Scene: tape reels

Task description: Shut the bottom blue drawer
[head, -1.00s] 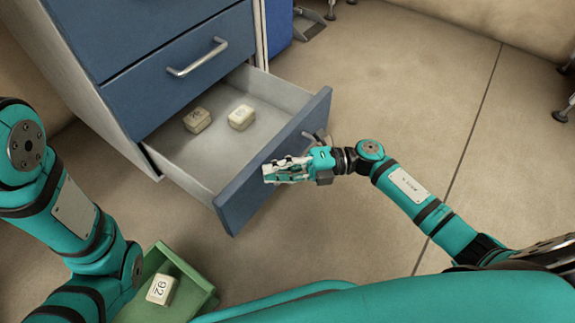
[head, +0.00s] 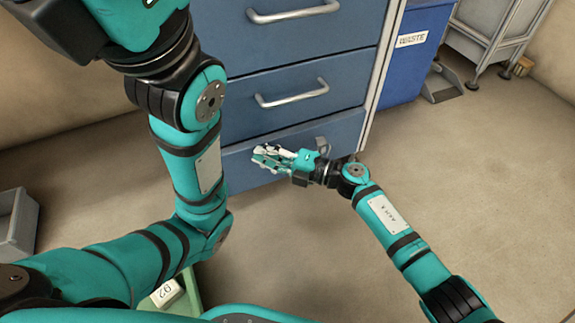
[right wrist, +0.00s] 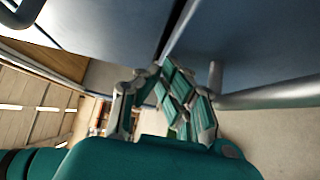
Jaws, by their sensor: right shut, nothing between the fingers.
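The bottom blue drawer (head: 240,172) is at the foot of the blue cabinet in the head view. Its front looks about level with the drawers above, and its inside is out of sight. My right gripper (head: 268,157) is shut and empty at the drawer front, close to its handle (head: 322,146). In the right wrist view the closed fingers (right wrist: 172,95) lie beside a grey handle bar (right wrist: 270,95). A narrow seam runs between two blue fronts there; I cannot tell if a small gap stays. My left arm reaches up past the top edge, its gripper out of view.
A middle drawer (head: 290,92) with a silver handle sits above and looks closed. A blue waste bin (head: 408,62) stands right of the cabinet. A grey bin (head: 18,225) is at left. A green tray with a numbered block (head: 167,293) is low beside my base. Floor at right is clear.

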